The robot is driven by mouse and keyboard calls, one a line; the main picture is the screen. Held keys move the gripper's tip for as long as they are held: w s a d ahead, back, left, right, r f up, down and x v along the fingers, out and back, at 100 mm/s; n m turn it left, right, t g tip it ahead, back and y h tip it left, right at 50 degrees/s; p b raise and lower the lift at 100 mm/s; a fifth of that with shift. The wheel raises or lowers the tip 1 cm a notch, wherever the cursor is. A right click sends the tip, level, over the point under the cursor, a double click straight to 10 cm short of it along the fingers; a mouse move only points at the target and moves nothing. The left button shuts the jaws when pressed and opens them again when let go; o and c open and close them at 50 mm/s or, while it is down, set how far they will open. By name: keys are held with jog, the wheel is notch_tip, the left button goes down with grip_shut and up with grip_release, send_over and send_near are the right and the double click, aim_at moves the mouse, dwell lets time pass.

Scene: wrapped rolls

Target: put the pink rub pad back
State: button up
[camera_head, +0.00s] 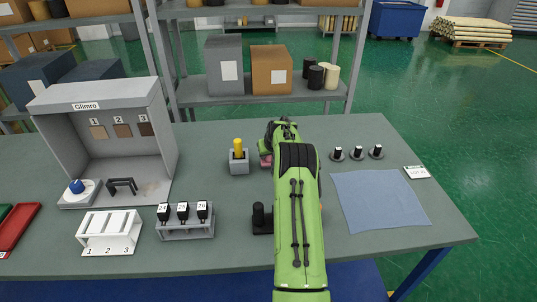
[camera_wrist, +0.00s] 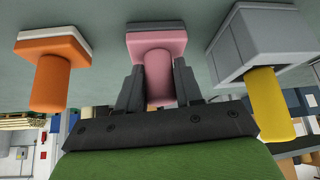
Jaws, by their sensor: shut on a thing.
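In the wrist view, which shows the table upside down, my gripper (camera_wrist: 158,72) is shut on the handle of the pink rub pad (camera_wrist: 160,45). The pad's block faces the table; I cannot tell whether it touches. An orange pad (camera_wrist: 52,75) with a white layer stands to its left in that view. A yellow-handled pad (camera_wrist: 270,105) sits in a grey open holder (camera_wrist: 240,40) to its right. In the head view, a sliver of the pink pad (camera_head: 265,160) shows beside my arm, right of the holder (camera_head: 239,167). My arm hides the orange pad and the fingers there.
A dark post (camera_head: 259,217) stands close left of my arm. A rack of black bottles (camera_head: 186,230), a white numbered stand (camera_head: 108,248) and a grey Glimro booth (camera_head: 155,135) are farther left.

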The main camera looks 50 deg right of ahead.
jog(key=shift+f, duration=0.1)
jog(key=o, duration=1)
